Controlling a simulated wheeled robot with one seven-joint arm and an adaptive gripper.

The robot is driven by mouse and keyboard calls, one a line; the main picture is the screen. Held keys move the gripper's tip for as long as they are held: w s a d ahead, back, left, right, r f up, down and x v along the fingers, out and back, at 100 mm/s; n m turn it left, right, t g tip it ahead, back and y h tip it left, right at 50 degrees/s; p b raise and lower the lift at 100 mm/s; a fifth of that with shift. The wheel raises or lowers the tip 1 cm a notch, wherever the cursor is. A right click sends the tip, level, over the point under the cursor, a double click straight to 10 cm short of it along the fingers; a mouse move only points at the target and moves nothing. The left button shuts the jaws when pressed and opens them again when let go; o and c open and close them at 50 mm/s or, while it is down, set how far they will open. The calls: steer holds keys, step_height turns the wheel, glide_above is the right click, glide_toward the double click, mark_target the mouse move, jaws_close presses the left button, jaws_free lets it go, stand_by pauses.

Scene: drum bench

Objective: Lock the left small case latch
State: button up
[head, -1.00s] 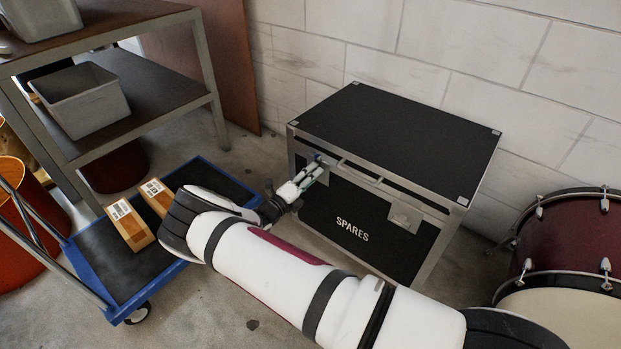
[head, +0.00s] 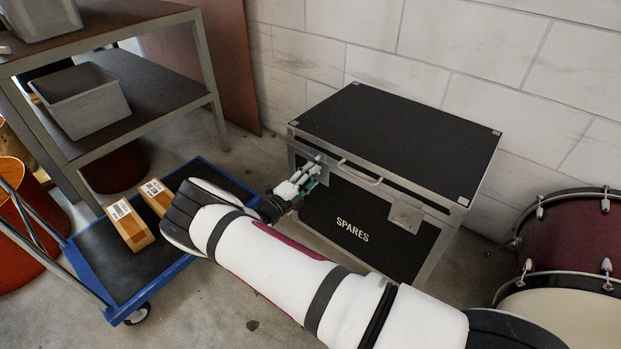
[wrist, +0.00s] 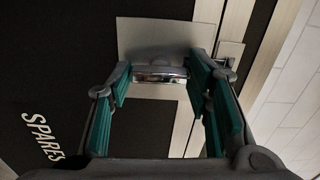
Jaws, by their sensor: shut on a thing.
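The black case marked SPARES (head: 395,130) stands shut on the floor against the wall, with metal edging. Its left small latch is mostly hidden behind my gripper (head: 313,168) in the head view. In the wrist view the latch's shiny metal piece (wrist: 160,74) sits between the teal-padded fingers of my gripper (wrist: 161,82), in front of a pale plate (wrist: 150,38). My gripper is shut on this piece. A small metal catch (wrist: 229,55) shows beside the right finger on the lid-side edging. The right latch (head: 405,215) sits on the case front, untouched.
A carry handle (head: 358,172) is on the case front, right of my gripper. A blue-edged trolley (head: 92,282) with two cartons (head: 129,224) stands at left, below a shelf rack (head: 180,120). Drums (head: 570,235) stand at right.

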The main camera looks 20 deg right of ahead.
steer(key=o, duration=1.2)
steer(key=shift+c, duration=0.2)
steer(key=shift+a, duration=0.1)
steer(key=v, duration=1.2)
